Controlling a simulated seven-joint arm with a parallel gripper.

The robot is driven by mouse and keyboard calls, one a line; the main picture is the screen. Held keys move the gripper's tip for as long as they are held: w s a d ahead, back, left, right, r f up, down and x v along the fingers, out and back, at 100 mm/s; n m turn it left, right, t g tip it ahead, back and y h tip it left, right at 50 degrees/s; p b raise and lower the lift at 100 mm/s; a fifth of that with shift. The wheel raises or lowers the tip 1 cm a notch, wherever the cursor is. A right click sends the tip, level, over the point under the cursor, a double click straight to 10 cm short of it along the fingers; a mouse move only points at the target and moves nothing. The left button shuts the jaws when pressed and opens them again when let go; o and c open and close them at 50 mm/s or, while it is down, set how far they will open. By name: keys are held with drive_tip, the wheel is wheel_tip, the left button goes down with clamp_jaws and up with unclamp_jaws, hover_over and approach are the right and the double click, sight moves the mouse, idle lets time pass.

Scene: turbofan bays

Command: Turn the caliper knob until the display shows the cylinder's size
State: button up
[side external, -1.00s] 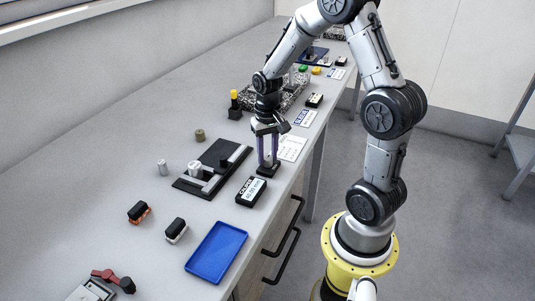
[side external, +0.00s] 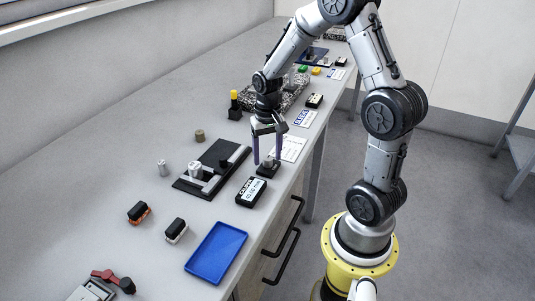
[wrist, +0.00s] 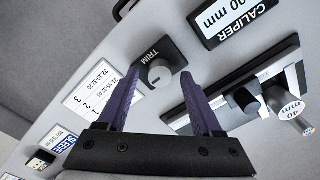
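The knob (wrist: 160,76) is grey on a black base marked TRIM, and it also shows in the side view (side external: 268,164). My gripper (side external: 267,162) is open, with one finger on each side of the knob and gaps between. In the wrist view my gripper (wrist: 160,73) shows both purple fingers apart. The CALIPER display (side external: 251,192) shows in the wrist view (wrist: 228,20) ending in "00 mm"; its first digits are cut off there and too small to be sure of in the side view. The cylinder (wrist: 287,105), labelled 40 mm, sits at the caliper (side external: 213,168) jaws.
A white card (wrist: 103,90) with printed numbers lies beside the knob. A blue tray (side external: 217,252) and two small black-topped blocks (side external: 138,212) (side external: 176,230) are nearer the camera.

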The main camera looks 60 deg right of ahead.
sight(266, 158)
wheel_tip(266, 158, up, 14)
idle(0.6)
drive_tip(key=shift+f, duration=0.1)
drive_tip(key=s+a+r+n+t, duration=0.3)
drive_tip(key=s+a+r, duration=0.1)
drive_tip(key=a+r, duration=0.4)
drive_tip(key=s+a+f+n+t, duration=0.2)
drive_tip(key=s+a+f+n, duration=0.2)
drive_tip(key=s, duration=0.5)
drive_tip(key=a+n, duration=0.2)
drive_tip(key=a, duration=0.1)
drive_tip(key=shift+s+f+t, duration=0.25)
drive_tip(key=shift+t, duration=0.05)
